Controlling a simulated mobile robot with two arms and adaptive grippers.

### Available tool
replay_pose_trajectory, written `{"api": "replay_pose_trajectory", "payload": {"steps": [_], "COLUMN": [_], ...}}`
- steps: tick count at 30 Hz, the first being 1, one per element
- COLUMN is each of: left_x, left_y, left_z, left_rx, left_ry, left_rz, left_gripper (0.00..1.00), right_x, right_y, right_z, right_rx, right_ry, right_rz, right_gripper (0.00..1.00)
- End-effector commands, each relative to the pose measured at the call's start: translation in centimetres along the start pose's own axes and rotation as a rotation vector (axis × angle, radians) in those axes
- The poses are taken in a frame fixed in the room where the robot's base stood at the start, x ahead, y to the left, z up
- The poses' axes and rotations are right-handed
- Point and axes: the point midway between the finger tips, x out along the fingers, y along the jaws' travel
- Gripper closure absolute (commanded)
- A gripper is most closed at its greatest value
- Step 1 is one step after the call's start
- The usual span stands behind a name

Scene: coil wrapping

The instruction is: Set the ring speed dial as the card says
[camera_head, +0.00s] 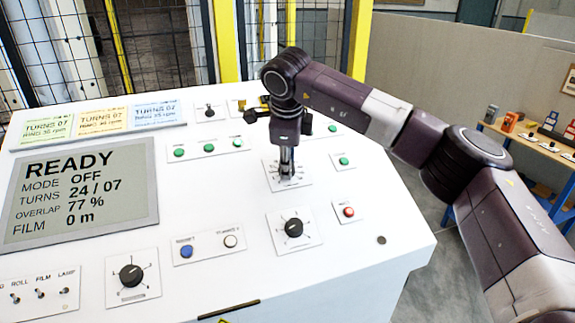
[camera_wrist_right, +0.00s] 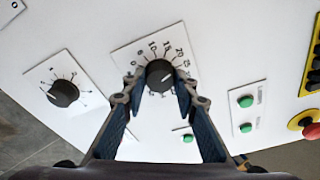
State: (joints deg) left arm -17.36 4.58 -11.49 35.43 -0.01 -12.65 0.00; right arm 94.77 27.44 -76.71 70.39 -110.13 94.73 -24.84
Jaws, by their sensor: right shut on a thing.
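My right gripper (camera_head: 287,172) reaches down onto a dial plate (camera_head: 271,184) on the white sloping panel. In the right wrist view its two fingers (camera_wrist_right: 157,98) close on either side of a black round dial (camera_wrist_right: 159,75). Numbers such as 10, 15, 20 and 25 ring the dial. The fingers hide part of the scale, and the pointer's exact reading is unclear. Three cards stand at the panel's back left: green (camera_head: 57,126), yellow (camera_head: 103,120) and blue (camera_head: 158,114). Each shows TURNS 07 and a blurred rpm line. My left gripper is out of view.
A screen (camera_head: 80,195) reads READY, MODE OFF, TURNS 24 / 07, OVERLAP 77 %, FILM 0 m. Other dials (camera_head: 294,228) (camera_head: 131,275), green buttons (camera_head: 209,147), a red button (camera_head: 349,212) and toggle switches (camera_head: 41,293) surround the gripper. A fence (camera_head: 160,45) stands behind.

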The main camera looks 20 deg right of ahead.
Motion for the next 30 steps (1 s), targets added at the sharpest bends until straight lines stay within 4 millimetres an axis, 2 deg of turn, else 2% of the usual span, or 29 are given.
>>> {"api": "replay_pose_trajectory", "payload": {"steps": [3, 9, 20, 21, 26, 30], "left_x": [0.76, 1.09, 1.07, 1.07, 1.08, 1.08], "left_y": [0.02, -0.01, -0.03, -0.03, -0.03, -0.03], "left_z": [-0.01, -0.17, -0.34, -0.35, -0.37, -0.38], "left_rx": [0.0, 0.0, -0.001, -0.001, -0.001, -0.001], "left_ry": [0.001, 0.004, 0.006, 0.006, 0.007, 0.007], "left_rz": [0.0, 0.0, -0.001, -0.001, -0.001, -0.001], "left_gripper": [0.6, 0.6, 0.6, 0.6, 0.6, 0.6], "right_x": [0.07, -0.09, -0.2, -0.21, -0.15, -0.1], "right_y": [-0.1, -0.18, -0.25, -0.25, -0.22, -0.18], "right_z": [0.02, 0.04, 0.04, 0.05, 0.02, 0.01], "right_rx": [0.136, 0.299, 0.335, 0.335, 0.334, 0.333], "right_ry": [-0.003, -0.003, -0.003, -0.004, -0.003, -0.002], "right_rz": [0.016, 0.038, 0.042, 0.042, 0.043, 0.044], "right_gripper": [0.97, 0.97, 0.97, 0.72, 0.56, 0.56]}}
